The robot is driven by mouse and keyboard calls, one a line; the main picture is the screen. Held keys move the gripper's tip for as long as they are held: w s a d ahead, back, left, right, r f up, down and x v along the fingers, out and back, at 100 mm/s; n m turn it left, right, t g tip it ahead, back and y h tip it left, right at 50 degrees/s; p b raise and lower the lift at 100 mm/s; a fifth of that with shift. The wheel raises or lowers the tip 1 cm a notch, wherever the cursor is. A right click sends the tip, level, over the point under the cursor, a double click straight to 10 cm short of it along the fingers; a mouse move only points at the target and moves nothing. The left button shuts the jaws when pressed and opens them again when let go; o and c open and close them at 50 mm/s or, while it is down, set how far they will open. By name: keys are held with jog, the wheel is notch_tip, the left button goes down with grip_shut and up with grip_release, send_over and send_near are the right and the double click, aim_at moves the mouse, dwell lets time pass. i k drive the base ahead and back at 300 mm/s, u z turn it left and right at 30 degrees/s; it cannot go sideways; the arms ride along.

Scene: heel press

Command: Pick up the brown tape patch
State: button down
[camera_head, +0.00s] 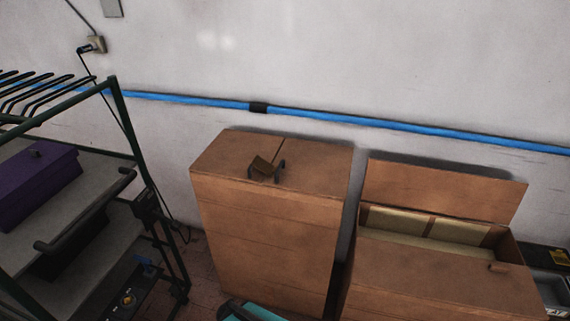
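A small brown piece (497,267) lies on the near top of the open right carton, close to its opening; it is too small to tell whether it is the tape patch. Another small dark-brown, tilted piece (262,166) is on top of the closed left carton (270,220), near its top seam. Two short dark-blue parts stand at either side of that piece, and I cannot tell what they belong to.
The right carton (430,285) has a raised back flap and pale contents. A green-framed rack (130,125) with a purple box (35,185) stands left. A blue pipe (390,122) runs along the wall. A teal object (250,312) shows at the bottom edge.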

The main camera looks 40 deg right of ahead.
aim_at(264, 166)
jog(key=k, duration=1.4)
jog(key=u, duration=1)
jog(key=i, duration=1.2)
jog(key=z, duration=0.6)
jog(key=i, duration=0.75)
jog(key=z, duration=0.45)
